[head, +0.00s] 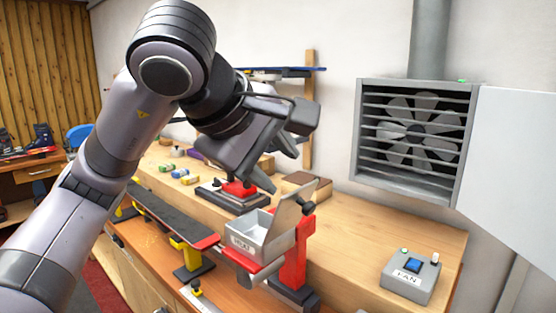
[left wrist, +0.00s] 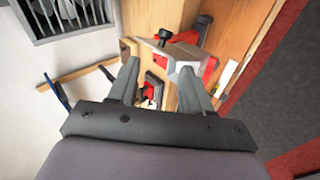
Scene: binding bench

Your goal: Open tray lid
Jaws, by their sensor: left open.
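The small metal tray (head: 250,244) with a printed label sits on a red clamp-like stand at the bench's front edge. Its grey lid (head: 289,222) stands tilted up at the tray's right side, and the inside of the tray shows. My left gripper (head: 282,164) is open and empty, above and behind the tray, apart from the lid in the head view. In the left wrist view the open fingers (left wrist: 157,78) point toward the tray and lid (left wrist: 172,52), which lie just beyond the fingertips. My right gripper is not in view.
A ski or board (head: 165,215) lies on yellow supports left of the tray. A red-and-black press (head: 234,192) and a brown box (head: 306,184) stand behind. A fan control box (head: 411,278) sits at right, under the vent fan (head: 414,135).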

